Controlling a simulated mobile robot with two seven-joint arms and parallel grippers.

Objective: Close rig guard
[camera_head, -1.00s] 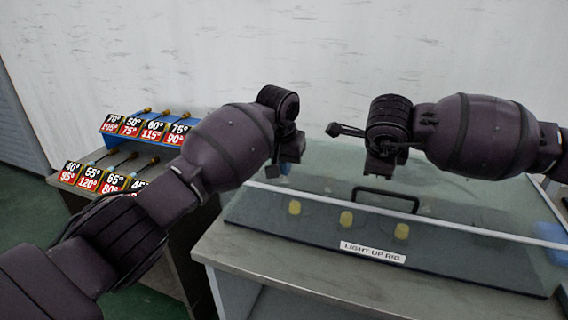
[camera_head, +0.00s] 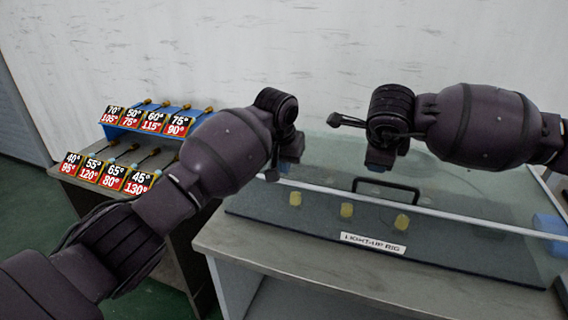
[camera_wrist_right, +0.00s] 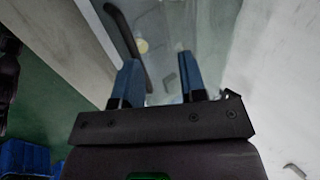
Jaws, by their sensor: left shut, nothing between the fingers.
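The rig guard (camera_head: 455,180) is a clear panel with a pale front edge bar and a black handle (camera_head: 387,187). It stands over the dark base of the light-up rig (camera_head: 300,217). I cannot tell how far it is from fully closed. My left gripper (camera_head: 280,172) is shut and empty, above the guard's left end, left of the handle. My right gripper (camera_head: 379,164) is just above and behind the handle. In the right wrist view its blue fingers (camera_wrist_right: 160,82) are apart with nothing between them. The handle (camera_wrist_right: 128,45) shows beyond the left finger there, apart from it.
The grey bench (camera_head: 290,262) has a bare front strip. A side table at left holds a blue rack (camera_head: 112,133) with temperature cards. A wall stands behind.

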